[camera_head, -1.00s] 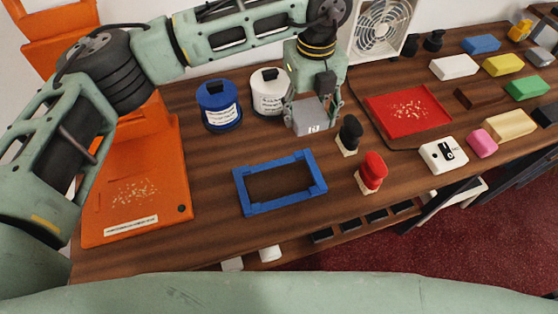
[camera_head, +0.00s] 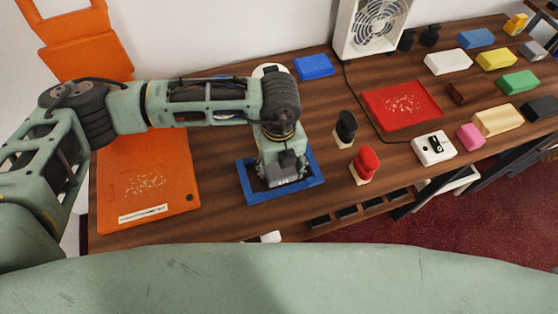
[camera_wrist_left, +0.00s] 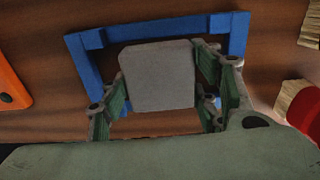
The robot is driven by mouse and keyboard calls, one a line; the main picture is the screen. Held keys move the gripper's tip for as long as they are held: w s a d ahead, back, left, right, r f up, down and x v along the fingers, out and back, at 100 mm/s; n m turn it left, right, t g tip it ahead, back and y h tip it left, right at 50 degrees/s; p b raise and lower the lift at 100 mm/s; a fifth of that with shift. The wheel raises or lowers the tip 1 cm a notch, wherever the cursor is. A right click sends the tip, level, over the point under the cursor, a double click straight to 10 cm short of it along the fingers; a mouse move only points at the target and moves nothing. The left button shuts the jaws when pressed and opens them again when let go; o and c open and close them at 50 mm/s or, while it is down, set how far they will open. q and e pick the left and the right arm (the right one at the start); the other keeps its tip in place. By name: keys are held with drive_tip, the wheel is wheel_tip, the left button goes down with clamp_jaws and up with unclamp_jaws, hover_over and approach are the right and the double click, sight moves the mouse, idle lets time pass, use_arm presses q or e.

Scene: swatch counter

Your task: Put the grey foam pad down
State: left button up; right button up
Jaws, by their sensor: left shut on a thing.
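The grey foam pad (camera_wrist_left: 158,75) is between the fingers of my left gripper (camera_wrist_left: 160,88) in the left wrist view, and the gripper is shut on it. In the head view my left gripper (camera_head: 282,172) points down over the blue frame (camera_head: 254,197), and the pad (camera_head: 287,181) shows only in part below it. The pad appears within the frame's outline in the head view. The frame also shows around the pad's far side in the left wrist view (camera_wrist_left: 170,29). Whether the pad touches the table cannot be told. My right gripper is out of view.
An orange folder-like board (camera_head: 150,180) lies left of the frame. A black-handled stamp (camera_head: 345,128) and a red-handled stamp (camera_head: 365,163) stand to its right. A red tray (camera_head: 402,106), a white fan (camera_head: 372,25), a blue block (camera_head: 315,67) and several coloured blocks lie farther off.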

use_arm(q)
drive_tip(key=shift+f+b, duration=0.25)
drive_tip(key=shift+b, duration=0.05)
drive_tip(key=o, duration=0.5)
drive_tip(key=shift+r, duration=0.1)
drive_tip(key=o, duration=0.3)
drive_tip(key=shift+o, duration=0.2)
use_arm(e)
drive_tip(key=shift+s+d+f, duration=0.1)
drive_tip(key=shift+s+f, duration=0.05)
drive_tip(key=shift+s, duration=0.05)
use_arm(q)
drive_tip(key=shift+r, duration=0.15)
wheel_tip(320, 180, up, 12)
drive_tip(key=b, duration=0.2)
drive_tip(key=shift+b, duration=0.35)
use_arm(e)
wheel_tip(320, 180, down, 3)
